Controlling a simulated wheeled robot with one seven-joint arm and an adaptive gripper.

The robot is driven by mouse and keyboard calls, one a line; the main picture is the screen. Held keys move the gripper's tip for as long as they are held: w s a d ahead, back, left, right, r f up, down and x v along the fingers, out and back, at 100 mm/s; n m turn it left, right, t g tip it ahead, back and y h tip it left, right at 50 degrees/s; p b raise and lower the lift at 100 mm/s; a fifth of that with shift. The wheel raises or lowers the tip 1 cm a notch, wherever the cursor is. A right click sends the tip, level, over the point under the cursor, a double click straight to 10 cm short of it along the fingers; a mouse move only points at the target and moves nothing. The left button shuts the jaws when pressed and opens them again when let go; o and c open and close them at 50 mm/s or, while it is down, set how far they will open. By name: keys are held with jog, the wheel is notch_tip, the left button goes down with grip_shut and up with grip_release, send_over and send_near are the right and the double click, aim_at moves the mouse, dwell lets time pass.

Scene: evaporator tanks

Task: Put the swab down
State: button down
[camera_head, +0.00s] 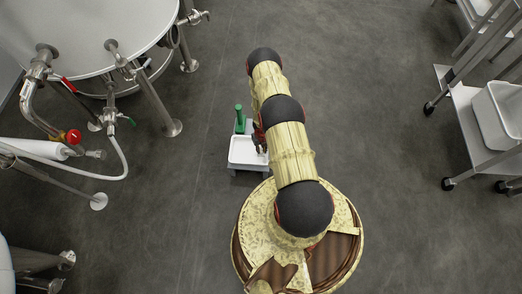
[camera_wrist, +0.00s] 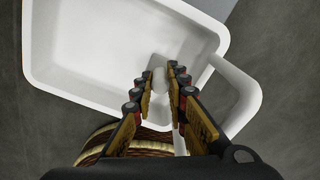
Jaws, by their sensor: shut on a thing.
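My gripper (camera_wrist: 163,79) points down over a white tray (camera_wrist: 85,50), its fingers close together. A small pale piece (camera_wrist: 157,62), which looks like the swab, shows between and just beyond the fingertips, over the tray's floor near its right side. Most of it is hidden by the fingers. I cannot tell whether it touches the tray floor. In the head view, the white tray (camera_head: 243,157) sits on a low stand, and my gripper (camera_head: 260,140) is at its right side, partly hidden by my arm.
A white curved bar (camera_wrist: 250,105) loops beside the tray, close to my right finger. A green object (camera_head: 240,119) stands just behind the tray. A large steel tank (camera_head: 85,30) with valves is at left. A steel trolley (camera_head: 480,130) is at right. Floor between is clear.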

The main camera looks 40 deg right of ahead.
jog(key=shift+w+d+f, duration=0.1)
jog(key=shift+f, duration=0.2)
jog(key=c, duration=2)
grip_release()
jog(key=shift+c, duration=0.2)
jog(key=shift+r, duration=0.15)
